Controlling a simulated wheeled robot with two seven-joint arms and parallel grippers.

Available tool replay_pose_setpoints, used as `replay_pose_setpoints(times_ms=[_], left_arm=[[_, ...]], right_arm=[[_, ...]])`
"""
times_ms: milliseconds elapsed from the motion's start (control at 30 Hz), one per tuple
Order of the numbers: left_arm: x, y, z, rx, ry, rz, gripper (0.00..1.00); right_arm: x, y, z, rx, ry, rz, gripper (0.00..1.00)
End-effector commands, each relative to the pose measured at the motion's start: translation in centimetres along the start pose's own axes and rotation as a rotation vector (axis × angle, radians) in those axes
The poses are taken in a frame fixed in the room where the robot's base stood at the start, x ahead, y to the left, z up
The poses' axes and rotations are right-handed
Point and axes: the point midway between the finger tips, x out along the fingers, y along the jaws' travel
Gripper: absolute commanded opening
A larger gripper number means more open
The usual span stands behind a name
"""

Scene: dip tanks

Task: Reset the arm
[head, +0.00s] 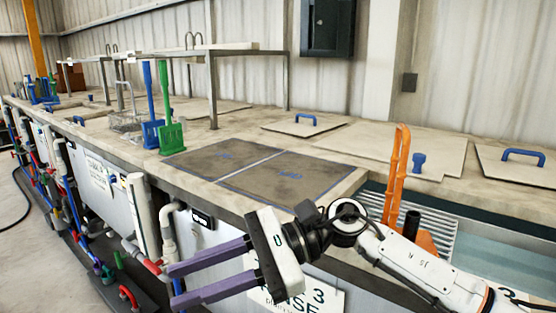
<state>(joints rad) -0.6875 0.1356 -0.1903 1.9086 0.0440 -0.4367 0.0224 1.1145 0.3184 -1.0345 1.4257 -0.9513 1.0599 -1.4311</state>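My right gripper (210,270) comes in from the lower right on my white arm. Its two long purple fingers point left and stand apart with nothing between them. It is in front of the near side of the tank bench (205,195), above the floor side of the pipes. My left gripper and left arm are not in view.
Green (172,135) and blue (150,133) long-handled tools stand on the bench. Lids with blue handles lie behind. Pipes and valves (165,232) line the bench front. Floor at far left is partly clear.

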Motion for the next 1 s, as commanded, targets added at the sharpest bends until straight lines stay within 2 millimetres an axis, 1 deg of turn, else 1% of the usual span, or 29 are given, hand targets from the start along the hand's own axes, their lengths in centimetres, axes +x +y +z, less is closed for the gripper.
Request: replay_pose_setpoints(times_ms=[33,67,100,167,200,267,300,367,400,467,500,567,600,667,700,767,800,867,900,967,1000], left_arm=[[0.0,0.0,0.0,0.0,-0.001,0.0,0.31],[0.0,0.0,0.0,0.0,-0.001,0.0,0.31],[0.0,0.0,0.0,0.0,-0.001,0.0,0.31],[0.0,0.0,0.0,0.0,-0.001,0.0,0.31],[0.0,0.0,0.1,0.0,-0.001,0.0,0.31],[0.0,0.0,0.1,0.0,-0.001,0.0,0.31],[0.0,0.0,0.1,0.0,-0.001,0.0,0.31],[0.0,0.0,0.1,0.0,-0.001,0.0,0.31],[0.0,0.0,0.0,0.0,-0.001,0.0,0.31],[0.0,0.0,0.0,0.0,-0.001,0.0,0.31],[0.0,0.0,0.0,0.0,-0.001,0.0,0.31],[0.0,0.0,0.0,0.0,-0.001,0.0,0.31],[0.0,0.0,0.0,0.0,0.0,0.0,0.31],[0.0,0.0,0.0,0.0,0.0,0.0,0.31],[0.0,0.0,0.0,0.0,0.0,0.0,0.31],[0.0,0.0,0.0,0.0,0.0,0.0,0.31],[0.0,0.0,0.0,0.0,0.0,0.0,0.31],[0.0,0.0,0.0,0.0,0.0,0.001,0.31],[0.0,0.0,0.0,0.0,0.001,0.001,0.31],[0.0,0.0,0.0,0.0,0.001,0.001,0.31],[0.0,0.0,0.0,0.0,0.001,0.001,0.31]], right_arm=[[0.8,0.2,0.3,0.147,-0.121,-0.061,0.29],[1.0,0.0,0.5,0.235,-0.189,-0.098,0.29],[1.0,-0.3,0.7,0.354,-0.279,-0.146,0.29],[0.6,-0.9,0.6,0.539,-0.413,-0.214,0.29],[0.0,-1.4,0.1,0.666,-0.501,-0.26,0.29],[-1.2,-1.9,-1.0,0.858,-0.636,-0.324,0.29],[-2.1,-2.2,-2.1,0.987,-0.726,-0.365,0.29],[-3.6,-2.2,-4.3,1.185,-0.861,-0.425,0.29],[-4.7,-2.1,-6.2,1.316,-0.952,-0.465,0.29],[-6.5,-1.4,-9.3,1.511,-1.093,-0.525,0.29],[-7.5,-0.6,-11.6,1.638,-1.188,-0.563,0.29],[-9.1,1.2,-15.4,1.828,-1.335,-0.622,0.29],[-9.9,2.8,-18.0,1.948,-1.433,-0.663,0.29],[-11.1,5.4,-21.6,2.109,-1.577,-0.719,0.29],[-11.7,7.5,-23.8,2.206,-1.671,-0.756,0.29],[-12.3,10.8,-26.9,2.341,-1.812,-0.814,0.29],[-12.7,13.2,-28.8,-2.338,1.842,0.824,0.29],[-12.9,17.1,-31.3,-2.17,1.762,0.783,0.29],[-13.1,19.8,-32.8,-2.062,1.712,0.76,0.29],[-13.2,23.7,-34.6,-1.912,1.645,0.73,0.29],[-13.2,26.2,-35.5,-1.819,1.605,0.712,0.29]])
